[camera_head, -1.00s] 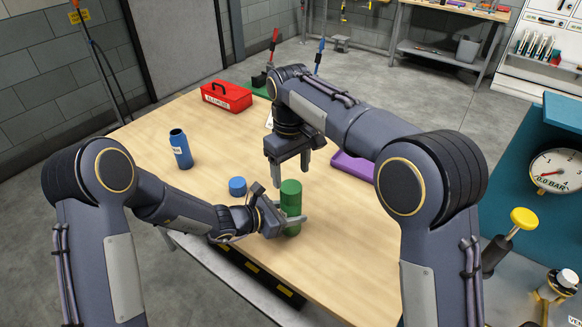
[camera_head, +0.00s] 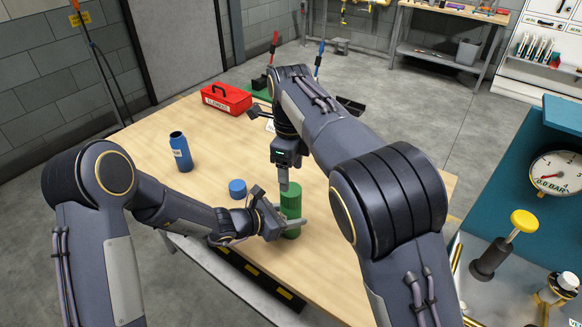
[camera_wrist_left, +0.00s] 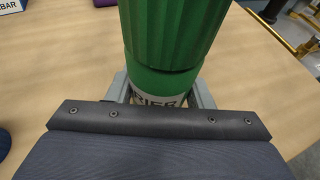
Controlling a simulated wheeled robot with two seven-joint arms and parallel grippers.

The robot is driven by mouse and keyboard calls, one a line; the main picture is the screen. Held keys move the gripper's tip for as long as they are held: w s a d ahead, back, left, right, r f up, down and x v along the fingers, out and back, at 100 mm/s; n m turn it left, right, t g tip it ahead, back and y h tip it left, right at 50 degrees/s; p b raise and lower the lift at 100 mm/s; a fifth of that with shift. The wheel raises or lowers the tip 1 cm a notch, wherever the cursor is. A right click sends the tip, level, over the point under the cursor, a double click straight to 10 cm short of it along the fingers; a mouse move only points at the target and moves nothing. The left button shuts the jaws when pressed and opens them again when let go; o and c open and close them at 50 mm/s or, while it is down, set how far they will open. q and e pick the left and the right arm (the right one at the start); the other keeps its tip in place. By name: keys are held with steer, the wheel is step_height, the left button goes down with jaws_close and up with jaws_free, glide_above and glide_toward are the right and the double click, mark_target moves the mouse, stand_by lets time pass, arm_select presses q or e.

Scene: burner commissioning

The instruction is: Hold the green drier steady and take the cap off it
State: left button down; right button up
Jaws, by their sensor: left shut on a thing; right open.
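The green drier (camera_head: 292,213) stands upright on the wooden table near its front edge. Its ribbed green cap (camera_wrist_left: 172,25) is on top, and part of the drier's label shows below it in the left wrist view. My left gripper (camera_head: 288,226) is shut around the drier's lower body, one finger on each side. My right gripper (camera_head: 284,184) points straight down at the top of the cap. It is turned so that its fingers overlap in the head view, and I cannot tell whether they touch the cap.
A small blue cap (camera_head: 237,188) lies left of the drier, and an open blue bottle (camera_head: 181,152) stands farther left. A red toolbox (camera_head: 226,99) is at the back. A teal panel with a gauge (camera_head: 556,172) and a yellow knob (camera_head: 524,220) stands at right.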

mark_target(291, 189)
steer(key=shift+r+m, duration=0.1)
steer(key=shift+m, duration=1.3)
step_height(291, 189, down, 8)
